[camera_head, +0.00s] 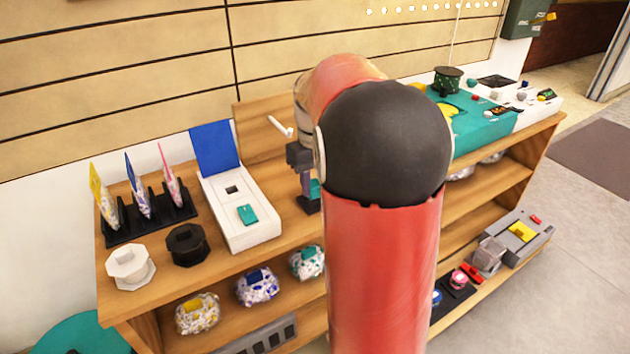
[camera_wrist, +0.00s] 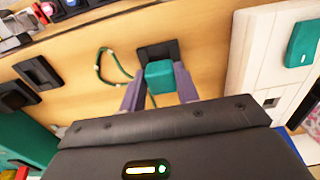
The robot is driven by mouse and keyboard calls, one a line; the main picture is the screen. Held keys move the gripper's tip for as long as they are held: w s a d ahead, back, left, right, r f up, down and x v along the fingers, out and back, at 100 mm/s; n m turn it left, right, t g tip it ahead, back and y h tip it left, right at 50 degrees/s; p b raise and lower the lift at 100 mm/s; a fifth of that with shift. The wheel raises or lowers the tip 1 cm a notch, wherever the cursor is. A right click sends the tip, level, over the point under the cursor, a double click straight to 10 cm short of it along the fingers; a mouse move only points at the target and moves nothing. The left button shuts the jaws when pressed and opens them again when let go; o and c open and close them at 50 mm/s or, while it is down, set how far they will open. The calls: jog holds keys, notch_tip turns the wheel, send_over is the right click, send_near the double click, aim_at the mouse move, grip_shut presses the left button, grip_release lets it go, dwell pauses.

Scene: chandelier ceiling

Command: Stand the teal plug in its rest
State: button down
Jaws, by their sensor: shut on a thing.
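The teal plug (camera_wrist: 160,76) is between the two purple-grey fingers of my gripper (camera_wrist: 159,84) in the wrist view, and they are shut on it. A green cord (camera_wrist: 100,68) loops on the shelf top beside it. A black rest (camera_wrist: 152,50) lies just beyond the plug in the wrist view. In the head view, my gripper (camera_head: 306,182) points down over the shelf, with the teal plug (camera_head: 315,188) low at its tips and the black rest (camera_head: 308,206) beneath. My arm hides part of this area. I cannot tell whether the plug touches the rest.
A white box with a teal button (camera_head: 247,214) and raised blue lid stands left of my gripper. Further left are a black rack (camera_head: 150,218) with upright cards and two small pots. A teal panel (camera_head: 485,125) stands right of my arm. Wrapped bundles sit below.

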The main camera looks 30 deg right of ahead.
jog(key=shift+f+b, duration=0.55)
jog(key=shift+f, duration=0.3)
dwell(0.8)
jog(key=c, duration=0.9)
grip_release()
jog(key=shift+c, duration=1.4)
jog(key=shift+r+p, duration=1.05)
jog(key=shift+r, duration=3.5)
